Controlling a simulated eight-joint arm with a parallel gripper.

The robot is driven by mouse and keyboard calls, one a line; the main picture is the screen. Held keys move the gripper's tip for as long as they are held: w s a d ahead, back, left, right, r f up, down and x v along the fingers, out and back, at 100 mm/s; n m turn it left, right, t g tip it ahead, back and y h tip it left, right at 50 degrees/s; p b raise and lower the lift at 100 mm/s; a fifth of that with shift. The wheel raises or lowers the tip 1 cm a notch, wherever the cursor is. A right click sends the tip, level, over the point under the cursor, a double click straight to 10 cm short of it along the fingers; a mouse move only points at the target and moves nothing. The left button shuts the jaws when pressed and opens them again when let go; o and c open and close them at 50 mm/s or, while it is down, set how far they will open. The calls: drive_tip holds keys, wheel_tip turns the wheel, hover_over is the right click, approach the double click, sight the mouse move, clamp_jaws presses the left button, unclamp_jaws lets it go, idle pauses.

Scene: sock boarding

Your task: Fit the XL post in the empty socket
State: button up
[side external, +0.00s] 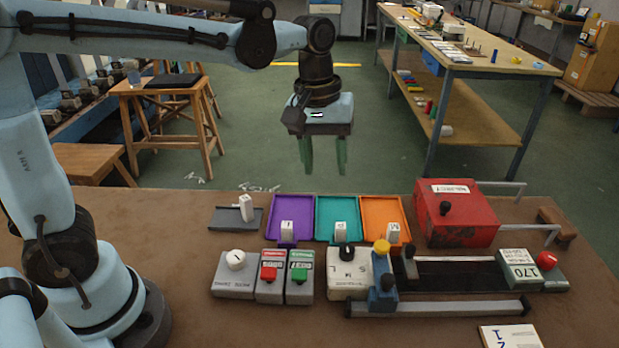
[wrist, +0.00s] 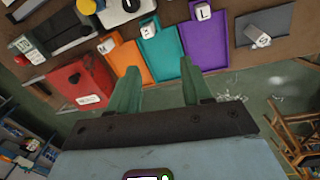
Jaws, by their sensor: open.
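Several white posts stand near the trays. One post (side external: 246,207) is on a small grey plate (side external: 226,219) at the left; it also shows in the wrist view (wrist: 257,37), its marking too small to read. Others stand at the front of the purple tray (side external: 290,207), marked L, the teal tray (side external: 339,208), seemingly S, and the orange tray (side external: 381,207), seemingly M. I cannot make out an XL marking or clearly tell an empty socket. My gripper (side external: 323,168) has green fingers spread apart and empty, pointing down, well above and apart from the posts.
Grey switch boxes (side external: 233,284) with red and green buttons stand in front of the trays. A white selector box (side external: 347,284), a blue clamp (side external: 383,284) and a black rail (side external: 460,274) lie to the right. A red box (side external: 457,222) stands beside the orange tray.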

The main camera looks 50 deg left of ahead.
drive_tip(key=s+a+f+m+t+y, duration=0.1)
drive_tip(key=s+a+f+m+t, duration=0.2)
drive_tip(key=s+a+m+t, duration=0.3)
drive_tip(key=s+a+m, duration=0.1)
drive_tip(key=s, duration=0.1)
drive_tip(key=shift+s, duration=0.3)
